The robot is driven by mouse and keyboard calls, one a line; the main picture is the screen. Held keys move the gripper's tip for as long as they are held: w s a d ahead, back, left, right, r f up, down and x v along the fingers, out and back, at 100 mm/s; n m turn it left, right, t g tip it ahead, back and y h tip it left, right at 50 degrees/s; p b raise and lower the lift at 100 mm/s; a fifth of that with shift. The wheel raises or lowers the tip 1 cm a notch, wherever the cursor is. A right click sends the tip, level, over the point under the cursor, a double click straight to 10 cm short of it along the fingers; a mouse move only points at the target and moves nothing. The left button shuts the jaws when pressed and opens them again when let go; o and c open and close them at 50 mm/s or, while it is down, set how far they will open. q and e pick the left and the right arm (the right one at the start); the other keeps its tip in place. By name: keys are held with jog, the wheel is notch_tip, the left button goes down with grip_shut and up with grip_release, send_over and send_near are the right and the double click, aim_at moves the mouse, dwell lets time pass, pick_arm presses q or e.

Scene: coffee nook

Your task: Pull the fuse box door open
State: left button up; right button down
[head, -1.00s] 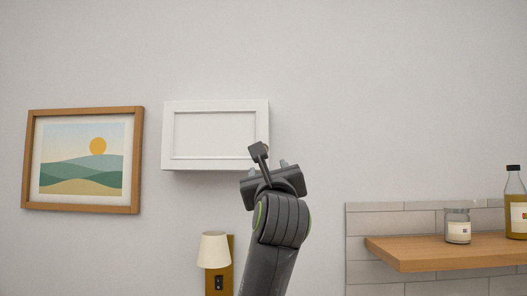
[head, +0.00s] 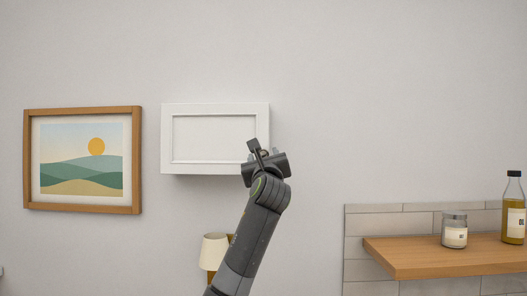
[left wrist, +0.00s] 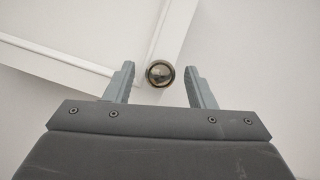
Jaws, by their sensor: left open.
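The white fuse box (head: 215,110) hangs on the wall, and its framed door (head: 213,138) is shut. My left gripper (head: 264,152) is at the box's lower right corner. In the left wrist view, a round shiny knob (left wrist: 160,73) sits on the door's white frame (left wrist: 178,35). The open fingers of my left gripper (left wrist: 160,88) stand on either side of the knob, with a gap to each finger. In the head view the gripper mostly hides the knob. My right gripper is in neither view.
A framed landscape picture (head: 83,204) hangs left of the box. A wall lamp (head: 213,250) is below it, partly behind my left arm. At the right, a wooden shelf (head: 410,262) holds a jar (head: 454,230) and a bottle (head: 513,210). The wall above is clear.

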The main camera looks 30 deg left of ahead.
pick_arm(q)
jog(key=shift+w, duration=0.1)
jog(key=shift+c, duration=0.4)
grip_shut()
